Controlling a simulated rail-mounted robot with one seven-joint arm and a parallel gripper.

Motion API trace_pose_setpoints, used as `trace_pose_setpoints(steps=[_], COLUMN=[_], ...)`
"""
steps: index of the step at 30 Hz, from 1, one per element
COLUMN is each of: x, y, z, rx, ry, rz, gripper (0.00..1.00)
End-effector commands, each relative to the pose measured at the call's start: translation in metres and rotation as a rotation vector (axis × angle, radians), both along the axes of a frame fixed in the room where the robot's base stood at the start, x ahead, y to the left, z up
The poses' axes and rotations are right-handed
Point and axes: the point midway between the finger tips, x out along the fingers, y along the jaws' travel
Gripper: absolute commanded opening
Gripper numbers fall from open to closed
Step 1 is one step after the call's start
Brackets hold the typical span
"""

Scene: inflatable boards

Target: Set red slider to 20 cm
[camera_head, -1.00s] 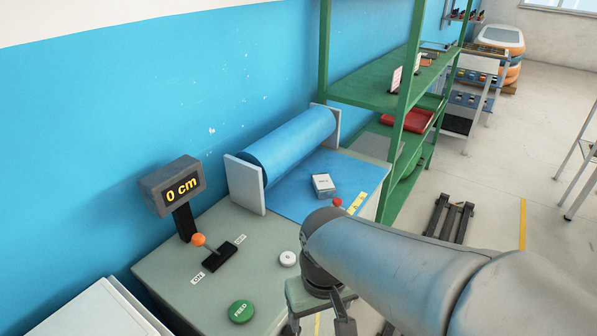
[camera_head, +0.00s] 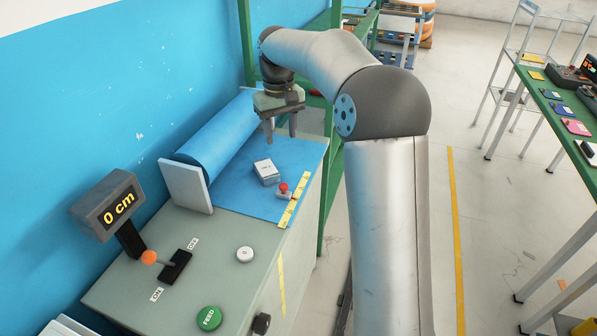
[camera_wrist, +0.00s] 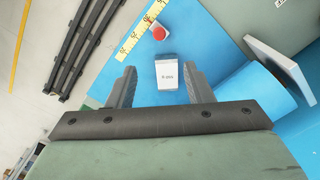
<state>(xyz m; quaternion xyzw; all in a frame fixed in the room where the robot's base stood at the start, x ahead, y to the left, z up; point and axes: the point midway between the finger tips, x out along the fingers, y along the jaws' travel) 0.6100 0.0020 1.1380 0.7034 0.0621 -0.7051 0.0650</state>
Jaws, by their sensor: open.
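The red slider (camera_head: 284,189) sits at the yellow ruler strip (camera_head: 291,203) on the right edge of the machine's blue sheet. It also shows as a red knob in the wrist view (camera_wrist: 159,34), beside the ruler strip (camera_wrist: 138,36). A small white box (camera_head: 266,172) lies on the blue sheet left of the slider; in the wrist view the box (camera_wrist: 167,72) appears between my fingers. My gripper (camera_head: 281,138) is open and empty, pointing down above the sheet, apart from the slider and the box. The display (camera_head: 108,205) reads 0 cm.
The machine top holds an orange-knobbed lever (camera_head: 149,257) with ON and OFF labels, a white button (camera_head: 245,254) and a green FEED button (camera_head: 209,318). A green shelf post (camera_head: 330,190) rises close behind the machine.

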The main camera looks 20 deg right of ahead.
Motion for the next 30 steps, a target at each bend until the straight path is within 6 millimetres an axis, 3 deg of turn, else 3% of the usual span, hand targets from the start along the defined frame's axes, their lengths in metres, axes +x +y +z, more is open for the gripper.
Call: trace_pose_setpoints(steps=[4,8,24,30], x=[0.006,0.005,0.005,0.005], y=[-0.001,-0.001,-0.001,-0.001], z=[-0.006,-0.024,-0.137,-0.164], rx=[0.006,0.005,0.006,0.005], ry=[0.001,0.004,0.003,0.000], rz=[0.001,0.000,0.000,0.000], gripper=[0.47,0.47,0.47,0.47])
